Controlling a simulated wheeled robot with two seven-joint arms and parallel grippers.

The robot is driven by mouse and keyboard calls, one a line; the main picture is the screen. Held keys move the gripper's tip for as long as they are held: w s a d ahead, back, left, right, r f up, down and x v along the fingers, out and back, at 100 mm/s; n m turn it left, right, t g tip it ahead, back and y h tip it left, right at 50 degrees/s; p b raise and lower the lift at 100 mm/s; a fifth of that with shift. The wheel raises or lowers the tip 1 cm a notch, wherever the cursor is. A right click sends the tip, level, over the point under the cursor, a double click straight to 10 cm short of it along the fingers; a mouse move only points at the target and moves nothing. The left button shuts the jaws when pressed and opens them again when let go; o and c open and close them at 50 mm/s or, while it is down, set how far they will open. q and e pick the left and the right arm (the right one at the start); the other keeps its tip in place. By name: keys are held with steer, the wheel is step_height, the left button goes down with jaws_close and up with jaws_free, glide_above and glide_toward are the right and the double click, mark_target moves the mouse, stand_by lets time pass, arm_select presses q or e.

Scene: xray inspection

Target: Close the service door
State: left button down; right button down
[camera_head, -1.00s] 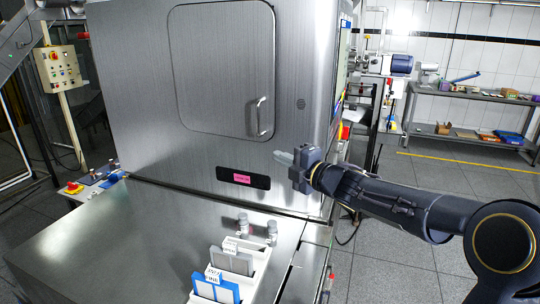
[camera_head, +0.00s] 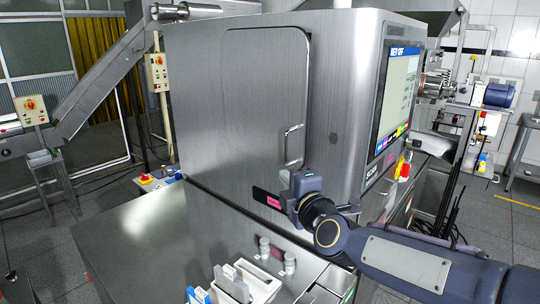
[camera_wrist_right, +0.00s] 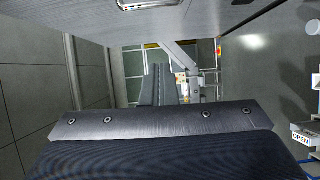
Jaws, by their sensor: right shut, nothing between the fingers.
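The service door (camera_head: 262,100) is a rounded steel panel in the front of the big steel machine. It looks flush or nearly flush with its frame; a small gap would be hard to tell. Its handle (camera_head: 293,146) is an upright metal bar near the door's right edge. My right gripper (camera_head: 290,180) is shut and empty, just below the handle and close to the door's lower right corner; I cannot tell whether it touches the door. In the right wrist view the handle (camera_wrist_right: 150,4) shows at the top edge. My left gripper is out of view.
Below the door is a steel worktop (camera_head: 150,235), with a white rack (camera_head: 262,284) of cards and small metal posts (camera_head: 277,254) at its front right. A pink label (camera_head: 273,202) on a dark strip sits under the door. A control screen (camera_head: 397,95) is on the machine's right side.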

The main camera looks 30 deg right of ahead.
steer(key=w+d+b, duration=0.4)
steer(key=w, duration=0.6)
steer(key=shift+w+d, duration=0.25)
steer(key=shift+d, duration=0.1)
steer(key=shift+f, duration=0.1)
steer(key=shift+d, duration=0.1)
